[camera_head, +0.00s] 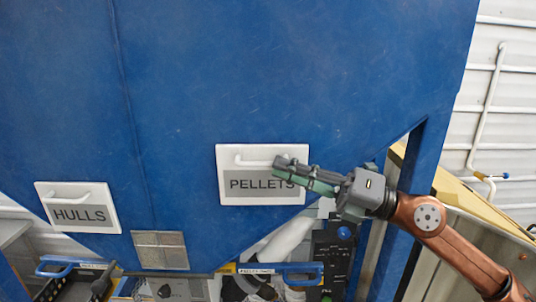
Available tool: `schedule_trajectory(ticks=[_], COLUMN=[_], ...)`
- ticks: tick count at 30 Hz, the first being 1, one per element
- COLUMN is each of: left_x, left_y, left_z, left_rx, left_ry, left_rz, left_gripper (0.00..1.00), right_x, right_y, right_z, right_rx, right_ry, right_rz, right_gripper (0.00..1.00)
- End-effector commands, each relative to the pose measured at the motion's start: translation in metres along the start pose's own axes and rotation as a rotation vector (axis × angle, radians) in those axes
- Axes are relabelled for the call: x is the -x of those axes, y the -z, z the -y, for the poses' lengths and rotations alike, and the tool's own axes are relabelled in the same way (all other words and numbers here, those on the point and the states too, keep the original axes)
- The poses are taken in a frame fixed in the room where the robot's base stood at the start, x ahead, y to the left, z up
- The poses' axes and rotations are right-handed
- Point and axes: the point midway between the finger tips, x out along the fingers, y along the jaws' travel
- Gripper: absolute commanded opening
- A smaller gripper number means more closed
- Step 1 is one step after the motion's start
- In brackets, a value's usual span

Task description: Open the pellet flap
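The pellet flap (226,190) is a white panel marked PELLETS on the blue hopper front, near the middle of the camera_head view. It looks closed, flat against the hopper. Its white bar handle (250,161) runs across its upper part. My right gripper (281,165) reaches in from the right. Its fingertips overlap the right end of the handle and part of the lettering. The fingers look close together, but I cannot tell whether they are around the handle, touching it or just in front of it. My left gripper is not in view.
A similar white flap marked HULLS (79,214) is at the lower left of the blue hopper (290,70). Below are blue-handled trays and a dark control panel (331,262). A blue post (419,170) stands right of the flap, close to my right arm.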

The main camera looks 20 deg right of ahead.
Motion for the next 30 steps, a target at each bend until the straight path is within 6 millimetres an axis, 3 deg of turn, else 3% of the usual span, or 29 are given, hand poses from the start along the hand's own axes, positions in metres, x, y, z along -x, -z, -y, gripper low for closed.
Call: schedule_trajectory(ticks=[5, 10, 15, 21, 28, 30], left_x=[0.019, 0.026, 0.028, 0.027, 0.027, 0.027], left_y=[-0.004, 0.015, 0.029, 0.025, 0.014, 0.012], left_z=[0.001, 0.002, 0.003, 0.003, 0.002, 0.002], left_rx=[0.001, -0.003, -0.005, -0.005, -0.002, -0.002], left_ry=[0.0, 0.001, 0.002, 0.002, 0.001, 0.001], left_rz=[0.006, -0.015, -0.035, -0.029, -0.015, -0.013], left_gripper=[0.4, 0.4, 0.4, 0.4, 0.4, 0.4], right_x=[-0.024, -0.037, -0.04, -0.04, -0.04, -0.039], right_y=[-0.002, -0.001, 0.0, 0.0, 0.0, 0.0], right_z=[-0.005, -0.003, -0.001, 0.0, 0.0, 0.0], right_rx=[0.001, 0.0, 0.001, 0.001, 0.001, 0.001], right_ry=[-0.003, -0.002, 0.0, 0.001, 0.001, 0.001], right_rz=[-0.001, 0.001, 0.002, 0.002, 0.003, 0.003], right_gripper=[0.16, 0.16, 0.16, 0.16, 0.0, 0.0])
